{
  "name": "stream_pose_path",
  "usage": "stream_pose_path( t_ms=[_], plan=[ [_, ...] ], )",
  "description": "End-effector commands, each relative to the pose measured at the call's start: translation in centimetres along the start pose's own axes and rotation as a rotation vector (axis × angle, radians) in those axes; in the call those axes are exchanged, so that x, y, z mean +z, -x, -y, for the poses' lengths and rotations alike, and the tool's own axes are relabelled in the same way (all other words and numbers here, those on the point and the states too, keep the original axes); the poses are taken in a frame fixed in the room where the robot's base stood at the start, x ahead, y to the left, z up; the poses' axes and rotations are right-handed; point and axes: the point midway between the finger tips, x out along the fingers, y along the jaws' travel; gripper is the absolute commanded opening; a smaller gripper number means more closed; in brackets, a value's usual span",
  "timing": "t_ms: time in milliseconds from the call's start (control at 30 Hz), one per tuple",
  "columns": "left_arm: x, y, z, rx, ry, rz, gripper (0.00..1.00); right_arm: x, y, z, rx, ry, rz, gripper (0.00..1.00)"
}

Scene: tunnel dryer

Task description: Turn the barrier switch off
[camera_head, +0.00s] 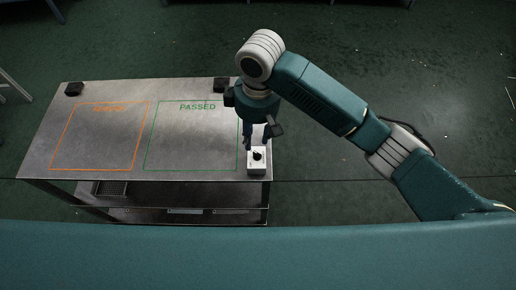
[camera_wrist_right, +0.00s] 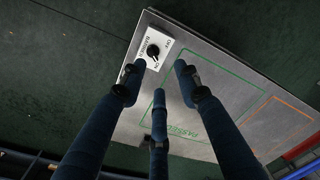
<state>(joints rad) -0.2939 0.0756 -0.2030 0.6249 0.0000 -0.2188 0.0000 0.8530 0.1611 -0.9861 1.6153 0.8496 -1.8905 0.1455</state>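The barrier switch (camera_head: 251,167) is a small white box with a round black knob. It sits at the front right corner of the metal table. In the right wrist view the switch (camera_wrist_right: 155,61) carries dark lettering around its knob (camera_wrist_right: 153,50); I cannot tell for sure which mark the knob points to. My right gripper (camera_head: 257,139) hangs just behind and above the switch, fingers pointing down. In the right wrist view the fingers of my right gripper (camera_wrist_right: 159,76) are spread with nothing between them, and the knob lies beyond their tips. My left gripper is not in view.
The metal table (camera_head: 100,92) has a green outlined area marked PASSED (camera_head: 197,107) and an orange outlined area (camera_head: 109,108). Black blocks stand at its back corners, such as the left one (camera_head: 74,89). The tabletop left of the switch is clear.

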Motion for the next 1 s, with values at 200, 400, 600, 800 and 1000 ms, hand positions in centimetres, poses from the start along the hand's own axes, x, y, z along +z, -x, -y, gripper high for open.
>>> stream_pose_path(
  t_ms=[200, 400, 600, 800, 1000],
  plan=[
    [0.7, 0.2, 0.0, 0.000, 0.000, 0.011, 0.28, 0.2, 0.5, -1.4, 0.029, 0.004, 0.046, 0.32],
    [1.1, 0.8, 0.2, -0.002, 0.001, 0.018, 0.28, 0.4, -2.7, -1.4, 0.027, 0.003, 0.047, 0.32],
    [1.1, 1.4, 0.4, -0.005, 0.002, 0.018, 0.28, 0.6, -6.5, -1.5, 0.028, 0.003, 0.046, 0.32],
    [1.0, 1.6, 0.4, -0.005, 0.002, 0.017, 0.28, 0.6, -8.9, -1.6, 0.029, 0.005, 0.043, 0.32],
    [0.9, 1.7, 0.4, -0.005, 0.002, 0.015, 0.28, 0.6, -9.7, -1.6, 0.030, 0.005, 0.041, 0.32]
  ],
)
